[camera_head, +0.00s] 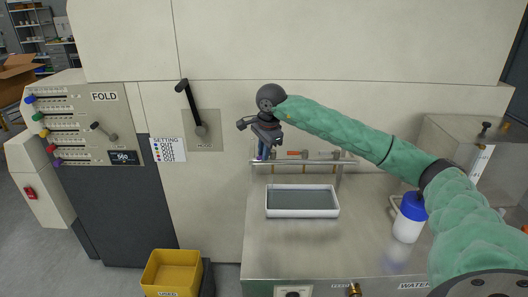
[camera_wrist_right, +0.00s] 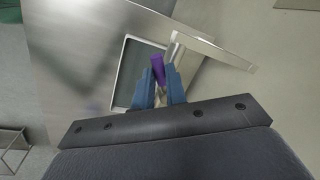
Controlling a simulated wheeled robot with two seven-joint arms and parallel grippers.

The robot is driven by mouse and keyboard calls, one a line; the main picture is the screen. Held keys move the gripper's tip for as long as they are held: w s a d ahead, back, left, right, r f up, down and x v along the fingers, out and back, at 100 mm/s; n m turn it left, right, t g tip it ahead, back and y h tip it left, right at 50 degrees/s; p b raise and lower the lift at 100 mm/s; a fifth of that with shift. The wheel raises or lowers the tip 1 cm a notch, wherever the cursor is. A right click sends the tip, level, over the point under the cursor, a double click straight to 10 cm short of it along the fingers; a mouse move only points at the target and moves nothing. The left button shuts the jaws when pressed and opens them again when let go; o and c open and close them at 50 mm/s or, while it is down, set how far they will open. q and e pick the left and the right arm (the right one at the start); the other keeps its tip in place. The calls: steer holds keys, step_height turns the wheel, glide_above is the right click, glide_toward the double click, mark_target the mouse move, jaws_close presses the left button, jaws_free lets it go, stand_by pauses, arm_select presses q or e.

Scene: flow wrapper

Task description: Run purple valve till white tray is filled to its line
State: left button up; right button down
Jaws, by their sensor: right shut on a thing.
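The white tray (camera_head: 302,214) sits on the steel counter below a row of valves, with a grey surface inside its white rim. I cannot make out a line or a liquid level. The tray also shows in the right wrist view (camera_wrist_right: 119,84), partly hidden by my fingers. My right gripper (camera_head: 262,152) is over the left end of the valve rail, above the tray's back left corner. In the right wrist view its blue fingers (camera_wrist_right: 161,90) are shut on the purple valve handle (camera_wrist_right: 157,68). Any stream from the valve is not visible. My left gripper is not in view.
Orange valve handles (camera_head: 297,153) are on the same rail (camera_head: 315,162), right of my gripper. A blue-capped white bottle (camera_head: 409,218) stands on the counter (camera_head: 340,255) at right, near my arm. A yellow bin (camera_head: 172,270) is at lower left. A black-handled lever (camera_head: 190,105) is on the wall.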

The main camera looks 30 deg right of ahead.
steer(key=c, duration=1.4)
jaws_free()
steer(key=shift+c, duration=0.2)
steer(key=shift+r, duration=0.5)
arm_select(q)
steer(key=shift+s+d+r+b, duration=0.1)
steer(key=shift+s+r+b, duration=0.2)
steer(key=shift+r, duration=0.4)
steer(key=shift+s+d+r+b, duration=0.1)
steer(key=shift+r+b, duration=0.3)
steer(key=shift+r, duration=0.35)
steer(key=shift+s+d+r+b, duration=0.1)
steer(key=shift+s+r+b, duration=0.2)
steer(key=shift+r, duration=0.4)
arm_select(e)
step_height(320, 180, up, 7)
steer(key=s, duration=0.1)
steer(key=shift+s+f, duration=0.15)
steer(key=shift+s, duration=0.05)
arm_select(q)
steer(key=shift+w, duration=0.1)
